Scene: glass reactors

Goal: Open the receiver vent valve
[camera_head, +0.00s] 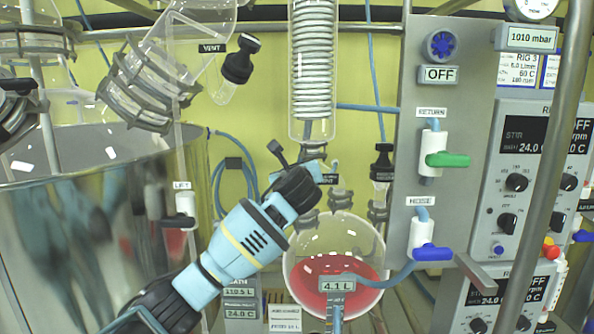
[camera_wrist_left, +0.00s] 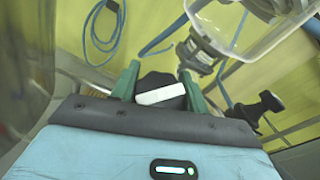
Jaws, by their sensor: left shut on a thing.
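The receiver (camera_head: 335,230) is a round glass flask with red liquid, below the coiled glass condenser (camera_head: 312,70). My left gripper (camera_head: 312,172) reaches up from the lower left to the fittings just above the flask. In the left wrist view its green fingers (camera_wrist_left: 160,88) are shut on a dark valve part (camera_wrist_left: 155,79) with a white strip in front of it. I take this as the receiver vent valve, but its label in the head view (camera_head: 328,179) is partly covered by my gripper. I cannot tell the valve's turn position. My right gripper is not in view.
A black-capped valve (camera_head: 381,165) stands just right of the gripper. Another, labelled VENT (camera_head: 240,60), is at upper left. The panel (camera_head: 440,120) carries green (camera_head: 447,159) and blue (camera_head: 432,254) handles. A large steel vessel (camera_head: 90,230) fills the left. Blue hoses hang behind.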

